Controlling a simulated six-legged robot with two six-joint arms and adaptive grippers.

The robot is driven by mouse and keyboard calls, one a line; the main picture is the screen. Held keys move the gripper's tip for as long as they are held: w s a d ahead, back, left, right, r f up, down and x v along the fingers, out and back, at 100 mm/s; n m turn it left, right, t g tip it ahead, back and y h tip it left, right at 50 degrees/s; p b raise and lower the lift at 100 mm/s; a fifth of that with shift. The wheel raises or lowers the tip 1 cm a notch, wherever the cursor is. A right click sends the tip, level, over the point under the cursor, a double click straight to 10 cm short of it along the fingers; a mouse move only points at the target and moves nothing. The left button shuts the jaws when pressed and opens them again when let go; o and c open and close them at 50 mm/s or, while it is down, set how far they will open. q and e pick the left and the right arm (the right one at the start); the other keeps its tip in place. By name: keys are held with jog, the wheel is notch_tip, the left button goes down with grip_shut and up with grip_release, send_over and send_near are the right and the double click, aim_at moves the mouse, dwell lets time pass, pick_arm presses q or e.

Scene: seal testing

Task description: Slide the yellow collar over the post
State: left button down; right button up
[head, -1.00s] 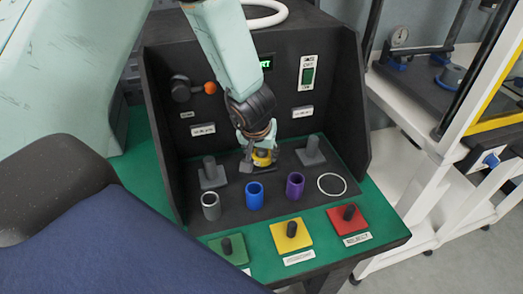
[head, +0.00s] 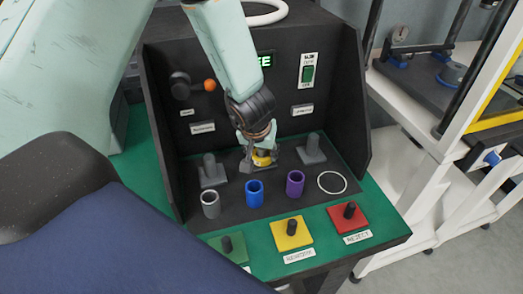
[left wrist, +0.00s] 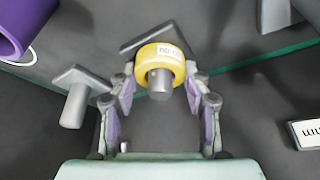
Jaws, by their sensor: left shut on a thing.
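The yellow collar (head: 263,160) is at the middle of the black fixture, below my left gripper (head: 258,150). In the left wrist view the collar (left wrist: 163,57) is around the middle grey post (left wrist: 159,82), whose round end sticks out through the hole towards the camera. How far down the post the collar sits is hard to tell. The fingers of my left gripper (left wrist: 160,92) are on either side of the collar and shut on it. The post's base (head: 234,168) shows partly under the gripper in the head view. My right gripper is not in view.
Grey posts stand left (head: 210,174) and right (head: 312,152) of the middle one. In front are a grey tube (head: 210,206), a blue tube (head: 254,194), a purple tube (head: 295,186) and a white ring (head: 319,184). Side walls and a back panel enclose the fixture.

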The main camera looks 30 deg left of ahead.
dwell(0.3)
pick_arm(q)
jog(key=c, duration=0.5)
grip_release()
notch_tip(320, 180, up, 9)
jog(key=p, duration=1)
jog(key=shift+r+p, duration=0.1)
jog(key=shift+p, duration=0.2)
